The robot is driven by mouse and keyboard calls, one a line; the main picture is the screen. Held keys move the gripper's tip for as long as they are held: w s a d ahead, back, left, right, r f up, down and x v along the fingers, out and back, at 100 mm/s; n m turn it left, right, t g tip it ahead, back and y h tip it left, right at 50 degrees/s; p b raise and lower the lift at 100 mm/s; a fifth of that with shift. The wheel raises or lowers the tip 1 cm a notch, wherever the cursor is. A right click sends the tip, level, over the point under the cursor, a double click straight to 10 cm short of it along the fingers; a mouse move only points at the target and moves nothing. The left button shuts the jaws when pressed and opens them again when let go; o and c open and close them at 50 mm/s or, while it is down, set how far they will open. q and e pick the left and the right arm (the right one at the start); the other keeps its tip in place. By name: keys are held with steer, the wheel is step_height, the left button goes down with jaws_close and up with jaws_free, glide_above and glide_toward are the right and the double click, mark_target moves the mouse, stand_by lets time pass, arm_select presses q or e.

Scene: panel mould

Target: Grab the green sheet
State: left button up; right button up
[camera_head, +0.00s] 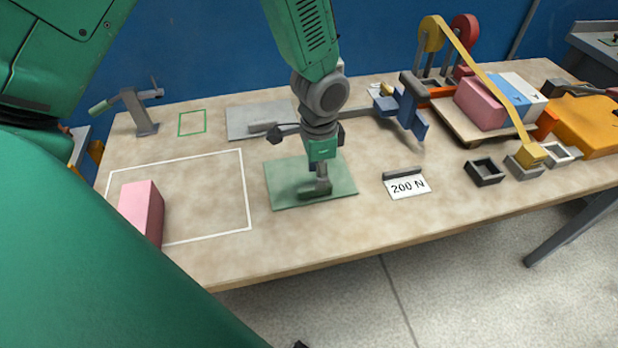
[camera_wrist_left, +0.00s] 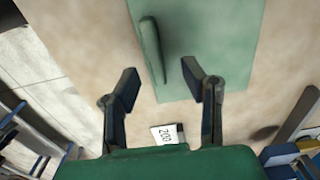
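The green sheet (camera_head: 283,184) lies flat on the table in the head view, near the middle. My left gripper (camera_head: 318,188) is over it, pointing down, and hides part of it. In the left wrist view the sheet (camera_wrist_left: 212,35) shows with a raised green handle-like bar (camera_wrist_left: 152,50) along its edge. My left gripper (camera_wrist_left: 160,75) is open there, with its two fingers apart and the bar's end between and beyond them. Nothing is held. I cannot tell whether the fingers touch the sheet. My right gripper is not in view.
A "200 N" card (camera_head: 408,187) lies right of the sheet. A grey plate (camera_head: 245,122) lies behind it. A pink block (camera_head: 142,210) stands in a white outlined area at left. A yellow-armed fixture (camera_head: 470,60) and small dark trays (camera_head: 485,172) are at right. The table's front edge is near.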

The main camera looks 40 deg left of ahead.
mark_target(309, 173)
arm_select(q)
step_height(309, 173, down, 4)
steer(key=shift+s+d+r, duration=0.1)
steer(key=shift+s+d, duration=0.05)
steer(key=shift+d+f, duration=0.1)
steer(key=shift+f, duration=0.2)
steer(key=shift+d, duration=0.1)
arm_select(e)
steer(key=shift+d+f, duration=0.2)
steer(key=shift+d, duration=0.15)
arm_select(q)
steer(key=c, duration=0.8)
steer(key=shift+a, duration=0.2)
jaws_close()
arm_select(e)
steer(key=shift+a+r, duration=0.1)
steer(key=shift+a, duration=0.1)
